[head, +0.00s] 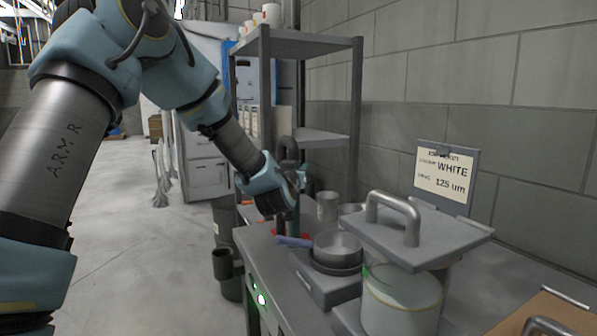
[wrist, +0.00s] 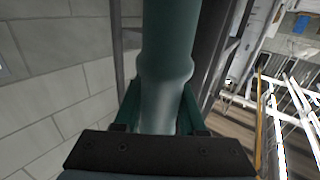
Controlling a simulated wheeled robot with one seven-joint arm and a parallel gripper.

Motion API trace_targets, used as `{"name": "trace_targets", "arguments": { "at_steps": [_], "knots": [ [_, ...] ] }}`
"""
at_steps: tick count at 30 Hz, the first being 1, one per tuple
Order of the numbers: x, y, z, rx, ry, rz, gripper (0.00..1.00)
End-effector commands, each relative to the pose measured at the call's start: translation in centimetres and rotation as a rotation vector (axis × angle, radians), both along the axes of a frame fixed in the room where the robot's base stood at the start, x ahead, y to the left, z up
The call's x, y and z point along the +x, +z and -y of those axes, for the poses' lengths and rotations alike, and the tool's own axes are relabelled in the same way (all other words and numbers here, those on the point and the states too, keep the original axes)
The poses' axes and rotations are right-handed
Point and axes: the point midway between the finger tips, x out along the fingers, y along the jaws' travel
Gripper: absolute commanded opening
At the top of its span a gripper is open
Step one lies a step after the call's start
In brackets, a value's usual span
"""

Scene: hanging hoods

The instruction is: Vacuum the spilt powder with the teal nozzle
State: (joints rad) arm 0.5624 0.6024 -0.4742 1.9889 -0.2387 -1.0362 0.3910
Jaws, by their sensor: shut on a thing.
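My gripper (head: 299,184) is at the end of the arm, above the far left part of the grey bench (head: 262,246). In the wrist view my gripper (wrist: 160,118) is shut around the teal nozzle (wrist: 168,45), a smooth tube with a wider collar. In the head view the nozzle (head: 291,222) shows as a dark upright tube below the gripper, largely hidden by the wrist. I cannot see its lower opening clearly. No spilt powder can be made out in either view.
A metal pan (head: 337,245) sits on a grey block in front of the gripper. A white tub (head: 401,303) stands under a grey handled plate (head: 408,238). A shelf rack (head: 318,45) rises behind the arm.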

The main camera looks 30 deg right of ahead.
Motion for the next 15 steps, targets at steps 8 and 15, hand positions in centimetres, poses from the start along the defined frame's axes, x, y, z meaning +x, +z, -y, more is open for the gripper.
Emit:
{"name": "trace_targets", "arguments": {
  "at_steps": [8,15],
  "knots": [
    [1.5,0.1,0.2,-0.002,0.001,0.001,0.00],
    [2.8,0.0,0.3,-0.001,0.001,0.001,0.00]
  ]
}}
